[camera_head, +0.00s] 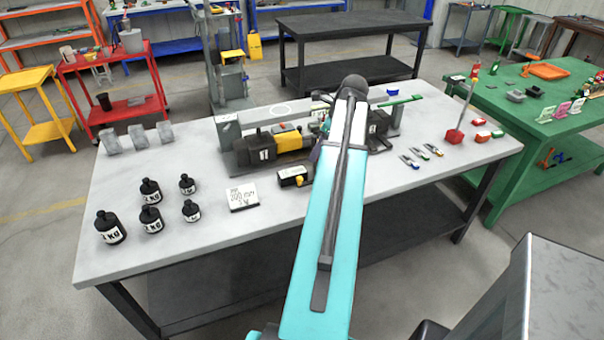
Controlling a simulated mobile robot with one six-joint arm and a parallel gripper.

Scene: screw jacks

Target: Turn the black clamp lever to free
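I cannot pick out the black clamp lever for certain; it is too small here or hidden by my arm. A screw-jack rig stands at the back of the grey workbench (215,235). Its black and yellow motor unit (290,141) lies left of my arm, with small dark parts at its right end. Another black block (378,130) of the rig shows just right of my arm. My turquoise arm crosses the middle of the view and covers part of the rig. My gripper is hidden, so its opening and contact do not show.
Several black weights (150,218) stand at the bench's front left. A white sign (241,196) and a small black device (293,176) lie left of my arm. A green table (555,120) stands beyond.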

